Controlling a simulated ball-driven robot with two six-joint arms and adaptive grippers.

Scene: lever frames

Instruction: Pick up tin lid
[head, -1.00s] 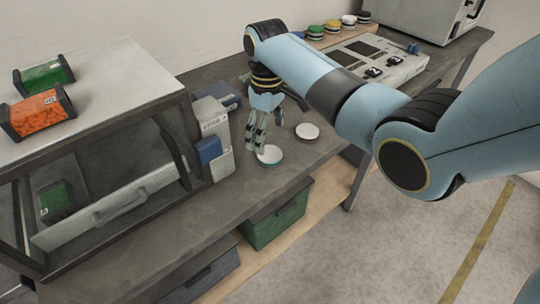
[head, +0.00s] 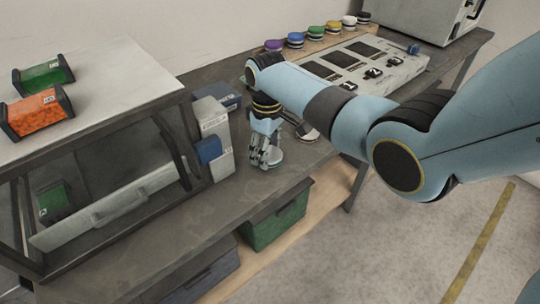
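A low round tin with a pale top and teal side (head: 279,160) stands on the grey bench. My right gripper (head: 265,162) points down right at it, with its fingers in front of the tin and hiding most of it. I cannot tell whether the fingers are closed on the lid or stand open around it. A second round piece with a white top and dark side (head: 308,133) is a little behind and to the right, partly hidden by my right arm. My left gripper is not in view.
Blue and grey boxes (head: 212,145) stand close left of the gripper, beside a metal frame shelf (head: 110,85). Behind are a device with dark panels (head: 345,66) and a row of coloured round tins (head: 295,40). The bench front (head: 215,205) is clear.

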